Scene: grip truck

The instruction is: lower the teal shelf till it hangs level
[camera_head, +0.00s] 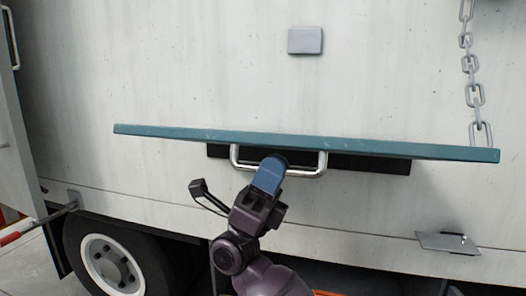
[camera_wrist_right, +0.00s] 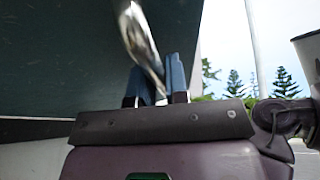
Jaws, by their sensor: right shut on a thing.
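The teal shelf (camera_head: 200,135) juts out from the truck's side and shows nearly edge-on in the head view. My right gripper (camera_head: 270,172) comes up from below and is shut on the handle. In the right wrist view, my right gripper (camera_wrist_right: 160,83) has its blue fingers on either side of the handle bar (camera_wrist_right: 138,38), under the dark underside of the shelf (camera_wrist_right: 60,65). My left gripper is in neither view.
A chain (camera_head: 473,75) hangs down to the shelf's right end. A grey latch block (camera_head: 305,41) is on the truck wall (camera_head: 180,70) above. A small metal plate (camera_head: 447,242) juts out low at the right. A wheel (camera_head: 110,264) is at lower left.

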